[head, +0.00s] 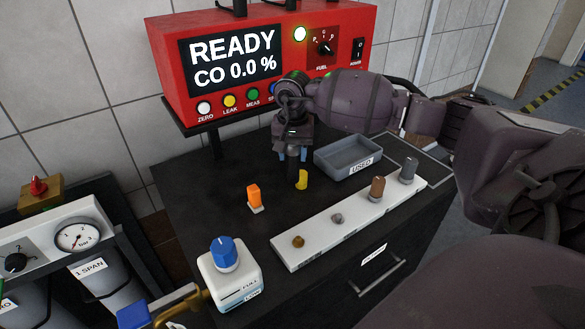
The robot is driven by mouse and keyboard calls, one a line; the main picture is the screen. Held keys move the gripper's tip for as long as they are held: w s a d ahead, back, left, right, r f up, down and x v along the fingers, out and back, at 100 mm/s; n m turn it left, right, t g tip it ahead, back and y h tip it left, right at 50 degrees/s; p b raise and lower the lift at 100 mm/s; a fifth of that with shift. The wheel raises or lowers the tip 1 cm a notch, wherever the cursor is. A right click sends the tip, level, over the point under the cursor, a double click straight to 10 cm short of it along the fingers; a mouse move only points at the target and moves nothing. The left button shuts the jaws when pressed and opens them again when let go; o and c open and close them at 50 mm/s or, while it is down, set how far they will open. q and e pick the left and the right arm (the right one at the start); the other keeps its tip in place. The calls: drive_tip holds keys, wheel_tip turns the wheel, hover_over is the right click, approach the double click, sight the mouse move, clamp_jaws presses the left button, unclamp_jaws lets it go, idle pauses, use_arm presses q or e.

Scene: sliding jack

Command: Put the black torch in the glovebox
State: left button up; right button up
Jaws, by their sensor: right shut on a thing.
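My right gripper (292,155) points down over the dark cabinet top, left of the grey tray. It is shut on a small dark thing (292,168), mostly hidden by the fingers. I cannot tell whether this is the black torch. A small yellow piece (302,180) shows just below the fingertips; I cannot tell whether it belongs to the held thing. No glovebox is recognisable in this view. My left gripper is not in view.
A grey tray marked USED (352,155) is right of the gripper. A white rack (325,243) holds several small fittings. An orange piece (254,195), a white bottle with blue cap (229,275) and a red analyser (170,60) stand nearby. A drawer handle (382,276) is in front.

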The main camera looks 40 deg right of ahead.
sight(293, 168)
drive_tip(key=shift+f, duration=2.55)
drive_tip(key=shift+f, duration=0.2)
drive_tip(key=o, duration=1.1)
